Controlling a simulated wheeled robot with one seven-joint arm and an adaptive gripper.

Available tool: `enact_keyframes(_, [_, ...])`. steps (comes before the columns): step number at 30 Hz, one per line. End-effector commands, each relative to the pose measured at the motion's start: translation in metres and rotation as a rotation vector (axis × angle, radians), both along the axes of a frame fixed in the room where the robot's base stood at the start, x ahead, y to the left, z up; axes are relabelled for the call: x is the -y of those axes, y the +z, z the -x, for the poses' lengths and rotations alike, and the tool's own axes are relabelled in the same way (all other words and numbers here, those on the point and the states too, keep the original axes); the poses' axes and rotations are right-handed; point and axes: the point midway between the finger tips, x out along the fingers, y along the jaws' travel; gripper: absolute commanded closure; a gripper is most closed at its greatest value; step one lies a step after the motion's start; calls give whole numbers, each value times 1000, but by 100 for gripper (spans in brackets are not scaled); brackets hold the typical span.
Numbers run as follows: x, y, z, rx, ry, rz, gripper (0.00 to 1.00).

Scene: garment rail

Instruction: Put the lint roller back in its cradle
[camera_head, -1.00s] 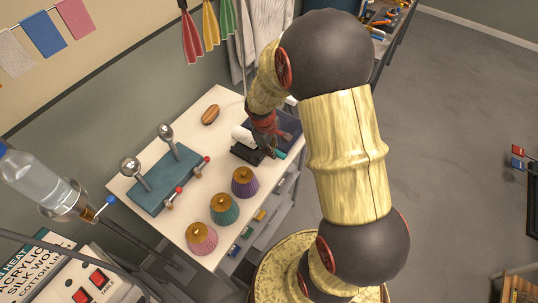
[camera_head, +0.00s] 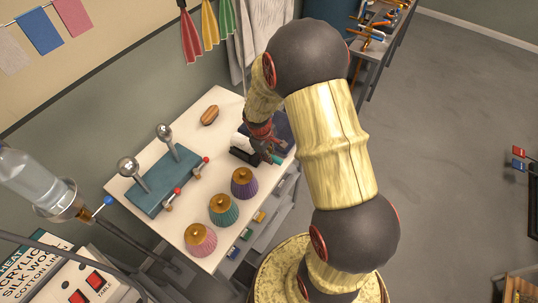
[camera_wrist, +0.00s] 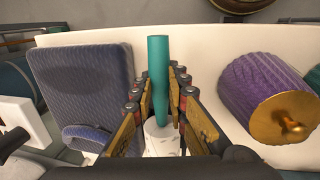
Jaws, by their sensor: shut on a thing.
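The lint roller has a teal handle (camera_wrist: 158,75) and a white roll (camera_wrist: 160,138); in the wrist view the handle stands up between the fingers. My gripper (camera_wrist: 162,105) is shut on it. In the head view my gripper (camera_head: 267,150) is low over the right part of the white table, with the teal handle end (camera_head: 277,159) showing at its right and a little white at its left. A black cradle (camera_head: 243,157) sits at the gripper's left. The gripper hides much of the roller, and I cannot tell whether it touches the cradle.
A dark blue pad (camera_wrist: 85,85) lies beside the gripper. A purple pleated shade (camera_head: 244,182) stands close by, with green and pink ones further along. A teal stand with metal balls (camera_head: 165,180) and a wooden brush (camera_head: 209,115) occupy the table's left and back.

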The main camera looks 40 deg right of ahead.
Motion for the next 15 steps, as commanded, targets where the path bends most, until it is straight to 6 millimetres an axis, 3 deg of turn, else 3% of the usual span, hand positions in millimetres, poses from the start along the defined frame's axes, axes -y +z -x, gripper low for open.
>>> enact_keyframes(10, [0,-7,0,0,0,0,100])
enact_keyframes(11, [0,-7,0,0,0,0,84])
enact_keyframes(15, [0,-7,0,0,0,0,76])
